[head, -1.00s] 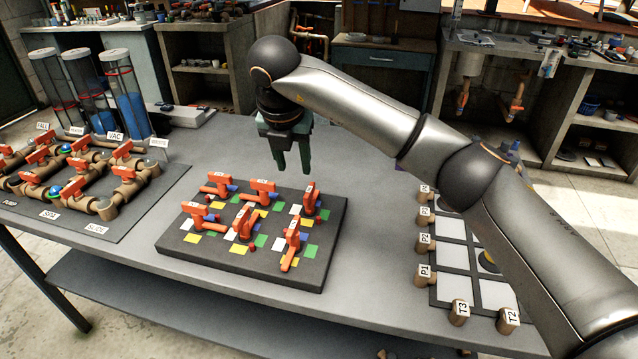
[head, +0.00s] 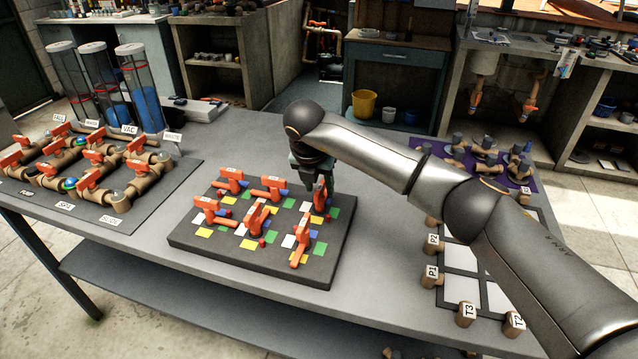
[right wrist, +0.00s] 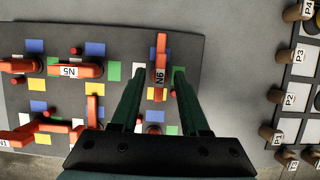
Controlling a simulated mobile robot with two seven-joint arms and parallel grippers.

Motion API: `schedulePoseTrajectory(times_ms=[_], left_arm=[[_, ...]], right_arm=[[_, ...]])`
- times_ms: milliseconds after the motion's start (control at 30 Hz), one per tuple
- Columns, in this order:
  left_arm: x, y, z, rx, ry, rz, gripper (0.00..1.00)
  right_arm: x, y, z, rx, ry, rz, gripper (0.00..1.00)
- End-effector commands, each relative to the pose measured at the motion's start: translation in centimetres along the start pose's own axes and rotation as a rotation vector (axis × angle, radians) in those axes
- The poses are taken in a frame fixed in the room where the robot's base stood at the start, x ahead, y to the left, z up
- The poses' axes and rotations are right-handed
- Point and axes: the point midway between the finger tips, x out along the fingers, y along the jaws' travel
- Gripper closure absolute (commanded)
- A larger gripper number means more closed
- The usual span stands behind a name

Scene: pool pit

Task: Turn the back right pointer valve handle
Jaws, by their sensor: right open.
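The back right pointer valve handle (head: 320,194) is orange and stands on the dark board (head: 190,242) in the head view. In the right wrist view the same handle (right wrist: 160,52) carries the label N6, and its long arm points up in the picture. My right gripper (right wrist: 159,70) is open, with one finger on each side of this handle. I see no contact between the fingers and the handle. In the head view my right gripper (head: 318,185) is right at the back right handle and its fingertips are partly hidden. My left gripper is not in view.
Several other orange handles stand close by, such as the N5 handle (right wrist: 70,70) left of N6 and the front right handle (head: 300,245). Coloured squares lie around them. A pipe assembly (head: 90,170) is at the left, and a white-squared panel (head: 460,255) at the right.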

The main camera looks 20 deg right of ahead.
Motion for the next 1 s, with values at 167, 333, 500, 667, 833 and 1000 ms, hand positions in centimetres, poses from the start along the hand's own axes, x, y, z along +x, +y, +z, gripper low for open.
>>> schedulePoseTrajectory(times_ms=[167,333,500,667,833,1000], left_arm=[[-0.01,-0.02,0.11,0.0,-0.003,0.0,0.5],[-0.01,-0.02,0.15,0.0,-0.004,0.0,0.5],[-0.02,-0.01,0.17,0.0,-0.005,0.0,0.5],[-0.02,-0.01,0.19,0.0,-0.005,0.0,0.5],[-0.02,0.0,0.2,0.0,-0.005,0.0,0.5],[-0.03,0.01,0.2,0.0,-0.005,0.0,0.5]], right_arm=[[0.11,0.01,-0.01,0.0,0.0,0.0,0.55],[0.08,0.02,0.0,0.0,0.0,0.001,0.65],[0.06,0.02,0.0,0.0,0.0,0.001,0.84],[0.05,0.01,0.01,0.0,0.0,0.001,1.0],[0.04,0.01,0.02,0.0,0.0,0.001,1.0],[0.03,0.0,0.03,0.0,0.0,0.001,1.0]])
